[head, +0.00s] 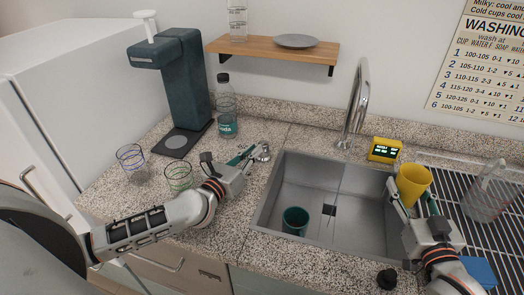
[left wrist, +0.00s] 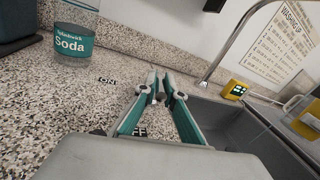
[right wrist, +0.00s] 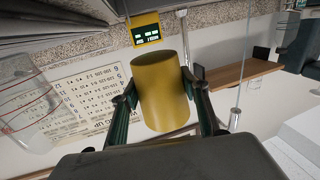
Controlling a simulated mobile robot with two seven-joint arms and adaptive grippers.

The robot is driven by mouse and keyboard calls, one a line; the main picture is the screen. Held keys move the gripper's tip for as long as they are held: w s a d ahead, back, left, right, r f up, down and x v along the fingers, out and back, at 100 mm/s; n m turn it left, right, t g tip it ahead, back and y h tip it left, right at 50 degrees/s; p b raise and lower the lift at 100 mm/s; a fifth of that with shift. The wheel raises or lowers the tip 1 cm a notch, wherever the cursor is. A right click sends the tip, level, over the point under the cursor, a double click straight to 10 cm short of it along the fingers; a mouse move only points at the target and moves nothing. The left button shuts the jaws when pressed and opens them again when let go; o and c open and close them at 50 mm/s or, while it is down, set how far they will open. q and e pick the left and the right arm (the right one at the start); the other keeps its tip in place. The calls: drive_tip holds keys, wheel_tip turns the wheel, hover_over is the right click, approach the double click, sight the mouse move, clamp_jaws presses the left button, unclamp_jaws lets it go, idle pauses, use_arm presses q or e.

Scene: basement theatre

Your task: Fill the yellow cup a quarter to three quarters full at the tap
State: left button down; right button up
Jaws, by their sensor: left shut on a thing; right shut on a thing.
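The yellow cup (head: 413,183) is held upright in my right gripper (head: 415,205), over the right rim of the sink. It also shows between the fingers in the right wrist view (right wrist: 165,95). Its contents cannot be made out. The silver tap (head: 357,100) curves over the back of the sink, left of the cup; I cannot make out a water stream. My left gripper (head: 250,160) is shut on a small metal tap handle (head: 263,152) on the counter left of the sink. In the left wrist view ON and OFF marks lie beside the fingers (left wrist: 155,90).
The grey sink (head: 340,225) has a teal cup (head: 295,220) in it. A yellow display box (head: 384,149) stands behind. A clear jug (head: 488,190) stands on the rack at right. A soda bottle (head: 227,115) and two glasses (head: 132,162) (head: 179,177) stand at left.

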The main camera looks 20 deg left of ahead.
idle(0.3)
use_arm(q)
drive_tip(key=c, duration=2.1)
unclamp_jaws()
drive_tip(key=shift+c, duration=0.2)
drive_tip(key=shift+s, duration=0.1)
drive_tip(key=s, duration=0.4)
drive_tip(key=s+a, duration=0.1)
drive_tip(key=s, duration=0.6)
drive_tip(key=shift+s+a, duration=0.3)
drive_tip(key=shift+s, duration=0.1)
